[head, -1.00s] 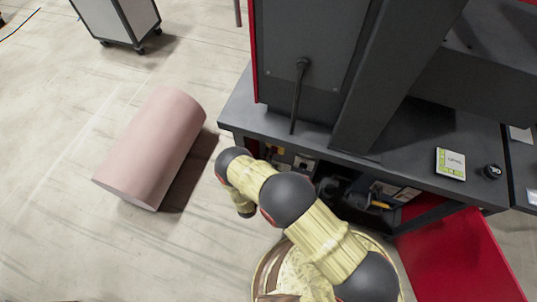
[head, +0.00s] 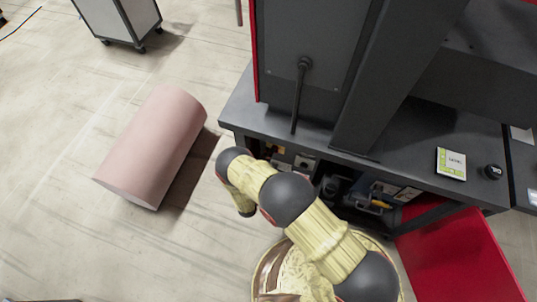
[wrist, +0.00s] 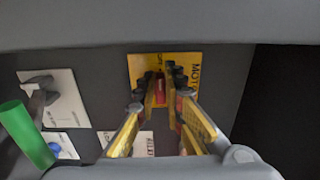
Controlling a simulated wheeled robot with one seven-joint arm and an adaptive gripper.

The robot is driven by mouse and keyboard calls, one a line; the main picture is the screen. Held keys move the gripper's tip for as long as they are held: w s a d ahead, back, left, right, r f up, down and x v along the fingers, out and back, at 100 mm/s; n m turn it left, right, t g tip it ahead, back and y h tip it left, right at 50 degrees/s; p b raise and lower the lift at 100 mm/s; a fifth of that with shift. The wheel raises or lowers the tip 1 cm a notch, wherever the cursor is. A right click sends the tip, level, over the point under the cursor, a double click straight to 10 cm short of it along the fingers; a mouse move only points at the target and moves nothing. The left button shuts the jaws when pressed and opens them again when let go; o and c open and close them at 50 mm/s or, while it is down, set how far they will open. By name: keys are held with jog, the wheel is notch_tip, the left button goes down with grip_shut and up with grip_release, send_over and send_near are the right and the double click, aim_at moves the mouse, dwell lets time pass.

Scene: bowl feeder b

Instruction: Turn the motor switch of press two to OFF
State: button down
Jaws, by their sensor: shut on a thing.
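In the wrist view, a yellow plate (wrist: 137,68) with partly hidden lettering that begins "MOTO" is on a dark panel. A small red switch handle (wrist: 159,86) stands on it. My gripper (wrist: 163,90) has its two yellow fingers on either side of the handle, and it is shut on it. The fingers hide part of the plate, and I cannot read the switch's setting. In the head view my arm hides the gripper and the switch.
White label plates (wrist: 58,97) and a green cylinder (wrist: 24,132) are left of my fingers. In the head view, a dark bench (head: 400,135) carries the machine, and a red door (head: 455,255) stands open. A pink roll (head: 155,145) lies on the floor left of my arm.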

jog(key=shift+a, duration=0.1)
jog(key=c, duration=1.9)
grip_release()
jog(key=shift+s, duration=0.1)
jog(key=v, duration=1.1)
jog(key=shift+s+a, duration=0.1)
jog(key=shift+s, duration=0.3)
